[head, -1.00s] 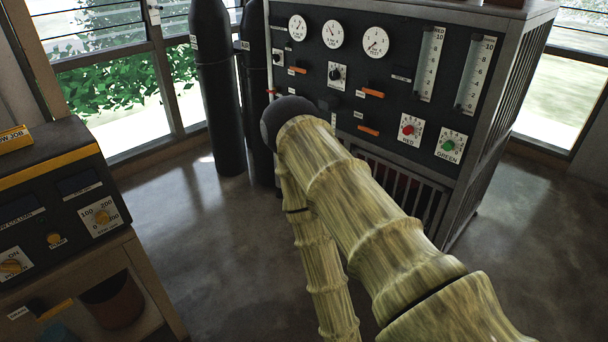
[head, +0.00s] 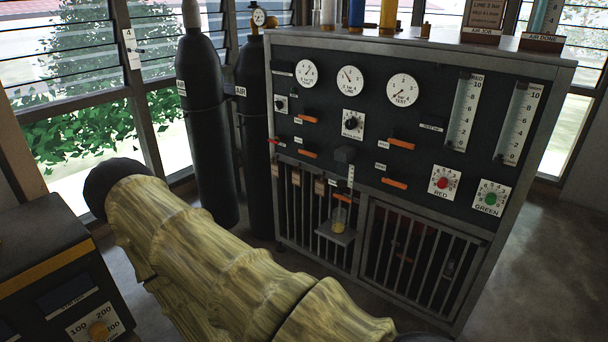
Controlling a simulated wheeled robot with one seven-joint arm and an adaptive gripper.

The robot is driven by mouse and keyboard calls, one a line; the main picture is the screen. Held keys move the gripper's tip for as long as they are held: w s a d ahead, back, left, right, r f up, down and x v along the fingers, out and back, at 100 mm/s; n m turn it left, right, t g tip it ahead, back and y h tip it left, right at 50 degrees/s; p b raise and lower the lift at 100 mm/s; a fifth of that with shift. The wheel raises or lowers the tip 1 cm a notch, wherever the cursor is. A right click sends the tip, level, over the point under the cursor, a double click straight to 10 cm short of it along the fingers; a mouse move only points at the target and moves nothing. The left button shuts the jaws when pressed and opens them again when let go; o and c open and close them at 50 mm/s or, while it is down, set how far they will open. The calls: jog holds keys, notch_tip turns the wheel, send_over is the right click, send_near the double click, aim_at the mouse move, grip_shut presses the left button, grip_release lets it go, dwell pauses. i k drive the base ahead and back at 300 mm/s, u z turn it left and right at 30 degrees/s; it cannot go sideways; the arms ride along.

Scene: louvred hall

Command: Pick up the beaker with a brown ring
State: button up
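No beaker with a brown ring can be made out for certain in the head view. A small clear vessel with something yellow low in it (head: 339,218) stands on a little shelf (head: 336,233) at the front of the dark panel cabinet (head: 430,125). It is too small to tell whether it has a ring. My arm, with a bamboo-like surface, crosses the lower left of the view. My gripper is not in view.
Two dark gas cylinders stand left of the cabinet, the nearer (head: 207,125) and another (head: 254,140). A dark control box (head: 55,260) is at lower left. Blue (head: 356,14) and yellow (head: 389,16) cylindrical things stand on the cabinet top. Bare floor (head: 545,265) shows at right.

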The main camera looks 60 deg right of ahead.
aim_at(339, 214)
jog(key=z, duration=0.3)
jog(key=i, duration=0.85)
jog(key=z, duration=0.95)
jog(key=i, duration=0.3)
jog(key=z, duration=0.25)
